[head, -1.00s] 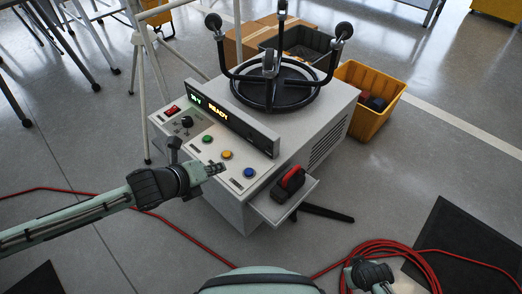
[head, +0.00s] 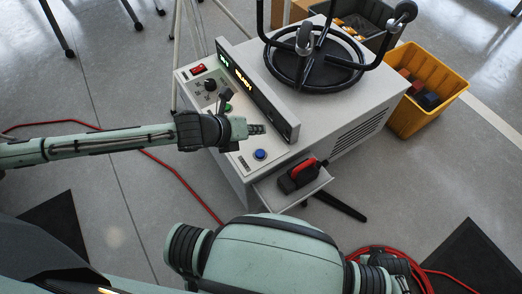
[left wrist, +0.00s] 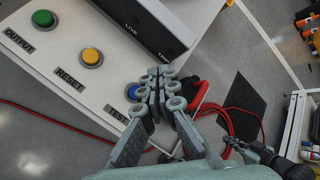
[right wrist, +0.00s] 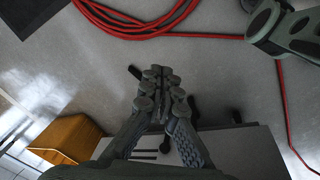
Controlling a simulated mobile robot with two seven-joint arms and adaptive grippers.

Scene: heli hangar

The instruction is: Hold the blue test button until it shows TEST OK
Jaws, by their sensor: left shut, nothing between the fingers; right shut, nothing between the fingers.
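The blue test button (head: 260,154) is at the near end of the sloped panel on a light grey cabinet (head: 345,120). In the left wrist view the blue button (left wrist: 132,92), beside the word TEST, is partly hidden by my fingers. My left gripper (head: 262,129) is shut and empty, with its tips over the panel just behind the button in the head view; I cannot tell whether they touch anything. The display (head: 243,82) shows yellow letters, too slanted to read surely. My right gripper (right wrist: 158,72) is shut and empty, away from the panel.
A yellow button (left wrist: 91,57) and a green button (left wrist: 43,18) share the panel with a red switch (head: 198,69). A small shelf (head: 297,190) with a red-handled item juts from the cabinet. A yellow bin (head: 428,95) stands behind it. Red cable (right wrist: 130,22) lies on the floor.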

